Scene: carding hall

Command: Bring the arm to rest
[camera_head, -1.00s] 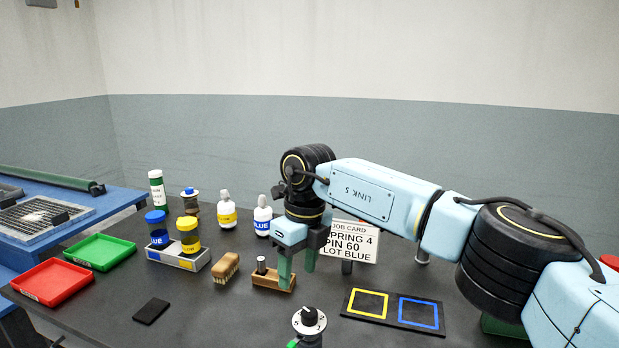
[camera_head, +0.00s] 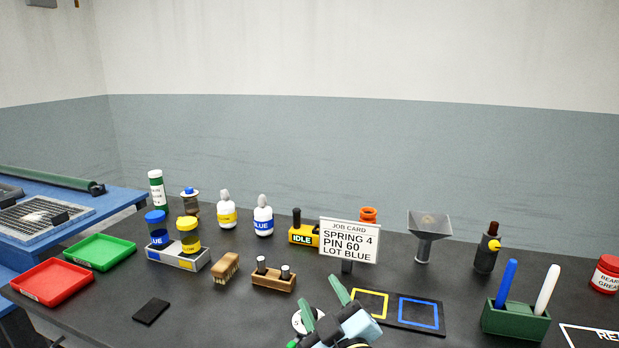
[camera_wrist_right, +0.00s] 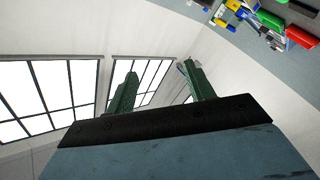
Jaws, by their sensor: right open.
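My right gripper (camera_head: 323,302) shows at the bottom middle of the head view, in front of the dial knob (camera_head: 299,320), which it partly hides. Its two green fingers are spread apart with nothing between them. In the right wrist view the same gripper (camera_wrist_right: 158,85) has its fingers apart and empty, with windows and wall behind. Most of my right arm is out of the head view. My left gripper is not in view.
The dark table holds a job card (camera_head: 349,240), a wooden block with two pins (camera_head: 273,282), a mat with yellow and blue squares (camera_head: 393,322), a green pen holder (camera_head: 515,320), a brush (camera_head: 226,267), and red (camera_head: 52,281) and green (camera_head: 100,250) trays. The front left is mostly clear.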

